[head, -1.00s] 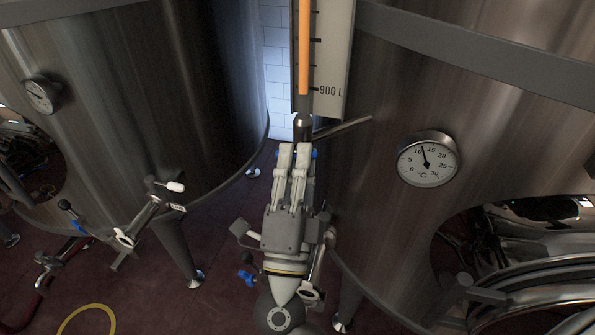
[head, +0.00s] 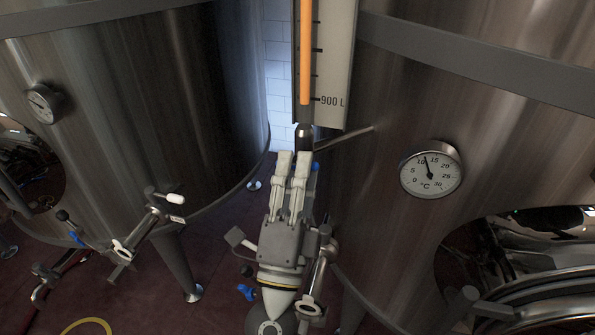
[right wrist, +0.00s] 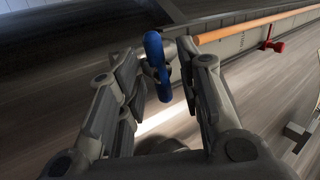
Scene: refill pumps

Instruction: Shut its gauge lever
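The level gauge (head: 334,70) is a pale scale with an orange column, marked 900 L near its foot. A dark metal fitting (head: 304,137) sits under it. The gauge lever (right wrist: 158,66) has a blue handle and shows between the fingers in the right wrist view. In the head view only a small blue bit of it (head: 316,166) shows beside my fingertips; the rest is hidden. My right gripper (head: 293,155) is just below the gauge fitting. In the right wrist view its fingers (right wrist: 162,58) are apart on either side of the handle; I cannot tell whether they touch it. My left gripper is not in view.
A steel tank (head: 500,130) with a dial thermometer (head: 431,172) stands at right, another tank (head: 150,100) at left. A metal rod (head: 345,138) juts out by the gauge. Valves (head: 150,220) stick out at lower left. A yellow hose (head: 88,324) lies on the floor.

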